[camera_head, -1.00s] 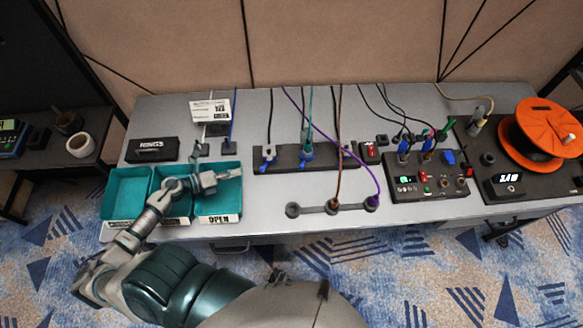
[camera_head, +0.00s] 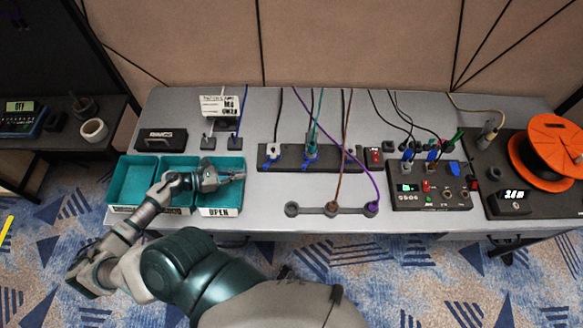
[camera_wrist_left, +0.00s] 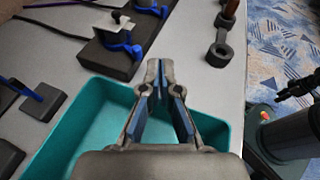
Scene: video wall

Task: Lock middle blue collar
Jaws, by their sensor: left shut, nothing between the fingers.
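The dark connector strip (camera_head: 333,165) on the table carries plugs with blue collars. The middle blue collar (camera_head: 311,154) sits around the base of an upright plug with a teal cable. The left blue collar (camera_head: 271,160) is beside it. In the left wrist view the left collar (camera_wrist_left: 125,45) is nearer, and the middle collar (camera_wrist_left: 150,9) is partly cut off at the top. My left gripper (camera_head: 240,175) is shut and empty, over the right teal bin, left of the strip and apart from it. Its fingertips (camera_wrist_left: 159,70) meet in the wrist view. My right gripper is not in view.
Teal bins (camera_head: 132,183) stand at the left front, one marked OPEN. A three-ring grey holder (camera_head: 331,210) with brown and purple cables lies in front of the strip. A control box (camera_head: 430,198) and an orange reel (camera_head: 552,150) are to the right. Cables hang behind the strip.

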